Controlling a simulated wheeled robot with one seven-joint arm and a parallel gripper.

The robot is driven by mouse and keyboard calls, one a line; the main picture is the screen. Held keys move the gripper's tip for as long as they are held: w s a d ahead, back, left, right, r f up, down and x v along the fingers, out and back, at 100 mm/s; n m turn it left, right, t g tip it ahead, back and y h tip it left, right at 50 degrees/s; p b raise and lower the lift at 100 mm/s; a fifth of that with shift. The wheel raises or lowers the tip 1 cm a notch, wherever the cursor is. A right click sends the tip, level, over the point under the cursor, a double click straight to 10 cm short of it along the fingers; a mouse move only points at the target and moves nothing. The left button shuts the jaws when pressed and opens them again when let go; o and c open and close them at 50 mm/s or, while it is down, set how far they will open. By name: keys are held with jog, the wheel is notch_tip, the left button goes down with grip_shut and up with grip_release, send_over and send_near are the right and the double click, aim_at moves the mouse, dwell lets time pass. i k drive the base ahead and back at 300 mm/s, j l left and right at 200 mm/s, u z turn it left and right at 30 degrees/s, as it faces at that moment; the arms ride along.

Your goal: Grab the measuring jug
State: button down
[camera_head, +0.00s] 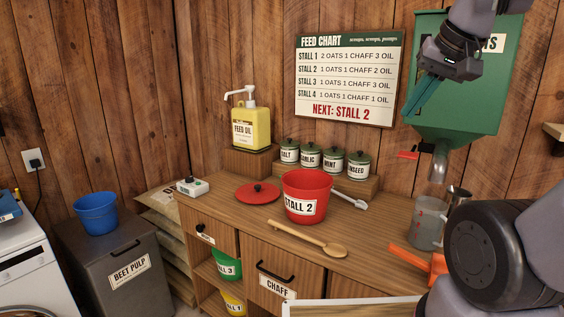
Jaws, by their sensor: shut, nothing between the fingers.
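The measuring jug (426,224) is a grey, see-through vessel at the right end of the wooden counter, below the spout of the green hopper. My arm hides part of its right side. My gripper (410,112), with teal fingers, is raised in front of the hopper, well above the jug and apart from it. Its fingers are shut and hold nothing.
A red STALL 2 bucket (306,190), wooden spoon (312,240), red lid (258,192) and white scoop (350,198) are on the counter (370,240). The green hopper (480,100) hangs on the wall. An orange object (415,256) lies near the jug.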

aim_at(428, 220)
jog(key=z, duration=0.75)
jog(key=i+j+z, duration=0.2)
jog(key=j+z, duration=0.2)
